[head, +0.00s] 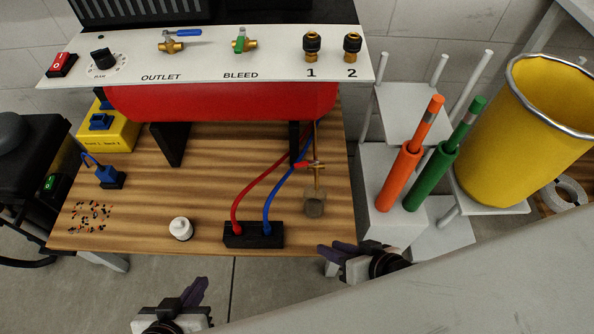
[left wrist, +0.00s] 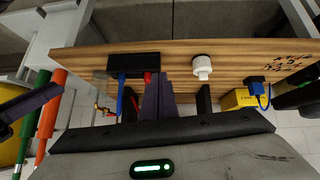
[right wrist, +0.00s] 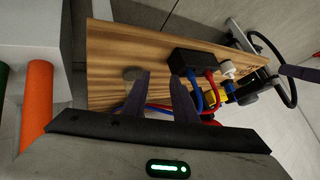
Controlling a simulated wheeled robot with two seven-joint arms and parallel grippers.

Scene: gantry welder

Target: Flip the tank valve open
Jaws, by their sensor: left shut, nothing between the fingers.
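The red tank (head: 220,102) sits under the white panel in the head view. A brass valve with a small red lever (head: 312,166) is on a thin pipe below the tank's right end. The left wrist view shows the valve (left wrist: 104,109) small at left; I cannot tell its lever position. My left gripper (head: 194,292) is shut and empty, in front of the table and well short of the valve. My right gripper (head: 324,253) is open and empty, near the table's front right edge, below and apart from the valve. Its parted fingers (right wrist: 159,88) show in the right wrist view.
The panel (head: 205,62) carries a blue-handled OUTLET valve (head: 172,42) and green-handled BLEED valve (head: 241,43). A black block (head: 253,235) with red and blue hoses and a white knob (head: 181,229) stand on the table. Orange (head: 400,175) and green torches (head: 432,177) stand at right.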

